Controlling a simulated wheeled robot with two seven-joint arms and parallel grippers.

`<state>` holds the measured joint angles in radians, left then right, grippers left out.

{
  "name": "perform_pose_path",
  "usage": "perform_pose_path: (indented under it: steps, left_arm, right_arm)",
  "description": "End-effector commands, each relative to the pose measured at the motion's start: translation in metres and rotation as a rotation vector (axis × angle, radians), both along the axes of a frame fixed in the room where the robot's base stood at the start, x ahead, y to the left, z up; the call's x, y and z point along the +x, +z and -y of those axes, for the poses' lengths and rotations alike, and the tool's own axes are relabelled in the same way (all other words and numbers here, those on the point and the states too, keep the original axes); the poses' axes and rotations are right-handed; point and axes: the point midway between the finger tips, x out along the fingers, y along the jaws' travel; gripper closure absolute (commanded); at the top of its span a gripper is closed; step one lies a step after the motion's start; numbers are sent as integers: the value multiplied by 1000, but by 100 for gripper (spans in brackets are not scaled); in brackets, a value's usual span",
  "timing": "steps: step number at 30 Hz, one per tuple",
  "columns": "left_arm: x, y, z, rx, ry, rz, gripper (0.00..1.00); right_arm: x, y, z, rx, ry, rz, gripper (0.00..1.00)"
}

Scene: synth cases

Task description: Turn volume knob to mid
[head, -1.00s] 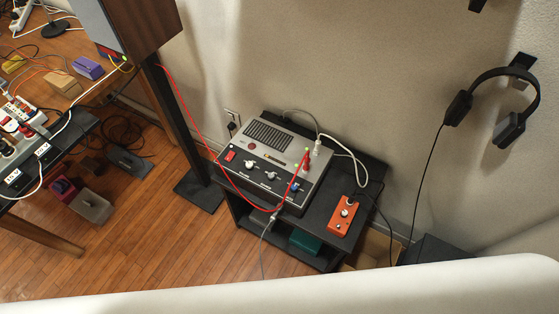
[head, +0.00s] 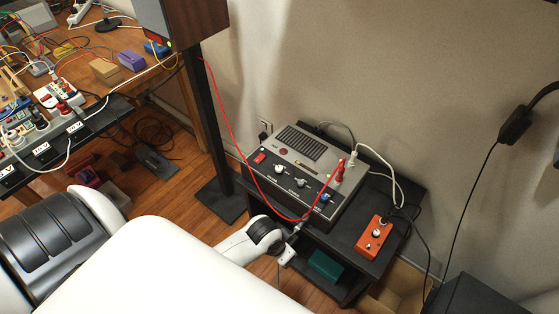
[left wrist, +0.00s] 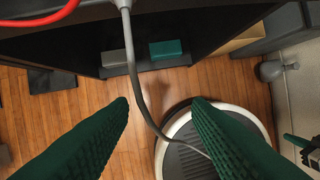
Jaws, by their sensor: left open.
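A grey amplifier box (head: 300,150) sits on the dark shelf unit. Its sloped dark front carries a silver knob (head: 280,169), a second silver knob (head: 302,183) and a blue knob (head: 325,197). I cannot read which is labelled volume. My left arm reaches in below the box's front, apart from the knobs; its fingers are not clear in the head view. In the left wrist view my left gripper (left wrist: 160,103) is open, with green ribbed fingers, and holds nothing. The knobs are outside that view.
A red cable (head: 235,130) loops across the box's front. A grey cable (left wrist: 137,75) hangs down, appearing between my left fingers. An orange pedal (head: 374,236) sits on the shelf unit (head: 400,200). A teal box (head: 326,264) lies lower. A speaker stand (head: 195,120) rises at left.

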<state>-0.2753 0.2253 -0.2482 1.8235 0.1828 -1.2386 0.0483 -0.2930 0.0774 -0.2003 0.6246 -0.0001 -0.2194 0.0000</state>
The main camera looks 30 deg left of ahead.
Motion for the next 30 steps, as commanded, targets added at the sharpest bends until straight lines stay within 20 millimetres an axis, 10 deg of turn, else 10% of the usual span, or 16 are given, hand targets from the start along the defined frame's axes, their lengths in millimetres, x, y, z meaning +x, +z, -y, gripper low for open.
perform_pose_path:
  steps: [10, 20, 30]
  left_arm:
    - [17, 77, 20, -30, -118, 30, 56]
    - [58, 96, 15, -17, -210, -35, 56]
    - [144, 133, -59, 65, -139, -166, 56]
  right_arm:
    - [-6, -30, 0, -1, 0, -9, 100]
    - [-10, -33, 1, -2, 0, -14, 100]
    - [-9, -33, 3, -4, 1, -14, 100]
